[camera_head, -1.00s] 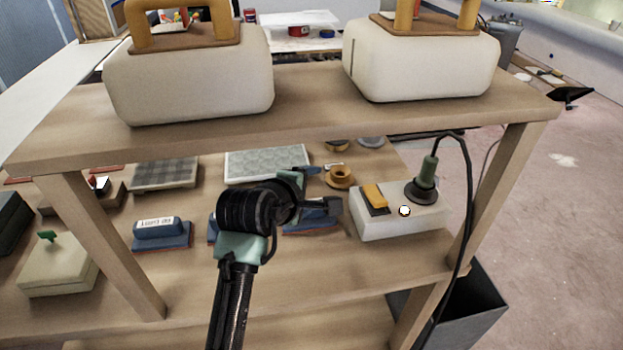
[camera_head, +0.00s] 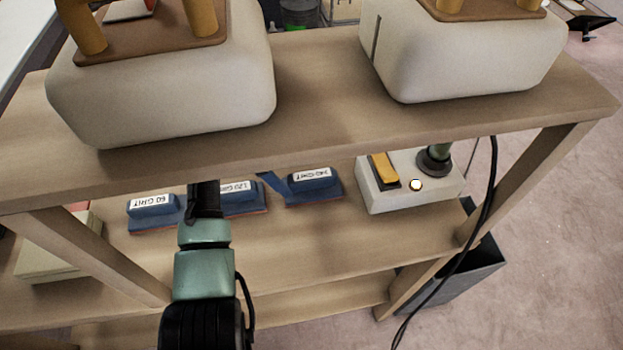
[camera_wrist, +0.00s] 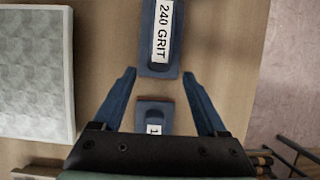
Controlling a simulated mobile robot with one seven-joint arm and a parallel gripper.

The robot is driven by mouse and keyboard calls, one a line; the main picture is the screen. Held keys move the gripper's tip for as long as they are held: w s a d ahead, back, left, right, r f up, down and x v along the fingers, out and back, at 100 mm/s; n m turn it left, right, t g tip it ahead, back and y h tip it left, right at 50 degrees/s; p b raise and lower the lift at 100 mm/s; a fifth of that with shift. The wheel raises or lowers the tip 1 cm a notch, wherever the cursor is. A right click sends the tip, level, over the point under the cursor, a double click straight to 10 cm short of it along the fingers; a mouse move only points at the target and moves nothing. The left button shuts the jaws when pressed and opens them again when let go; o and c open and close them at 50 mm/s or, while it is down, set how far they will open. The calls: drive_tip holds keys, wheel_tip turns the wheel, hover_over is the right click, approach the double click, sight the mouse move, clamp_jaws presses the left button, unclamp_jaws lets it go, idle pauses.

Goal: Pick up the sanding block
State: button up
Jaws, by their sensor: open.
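Three blue sanding blocks lie in a row on the lower shelf: the 60 GRIT block (camera_head: 153,212), the 120 GRIT block (camera_head: 243,198) and the 240 GRIT block (camera_head: 314,186). In the wrist view, my gripper (camera_wrist: 159,75) is open and empty, with its blue fingers spread. The 240 GRIT block (camera_wrist: 161,38) is just beyond the fingertips. Another block (camera_wrist: 155,117), its label mostly cut off by the gripper body, shows between the fingers. I cannot tell the height of the fingers above the blocks.
The upper shelf (camera_head: 310,95) overhangs the blocks and carries two cream cases (camera_head: 165,90). A white box with a yellow switch (camera_head: 410,195) and a cable stands right of the blocks. A grey patterned panel (camera_wrist: 35,70) lies left in the wrist view. Posts flank the opening.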

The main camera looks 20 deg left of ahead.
sight(316, 174)
drive_tip(key=shift+w+d, duration=0.7)
drive_tip(key=shift+d, duration=0.15)
drive_tip(key=d, duration=0.1)
drive_tip(key=w+d, duration=0.2)
drive_tip(key=shift+w+d+p, duration=0.25)
drive_tip(key=shift+d+p, duration=0.05)
drive_tip(key=shift+d, duration=0.1)
drive_tip(key=shift+x, duration=1.45)
drive_tip(key=shift+s+a+f, duration=0.1)
drive_tip(key=shift+a, duration=0.05)
drive_tip(key=shift+c, duration=0.3)
clamp_jaws()
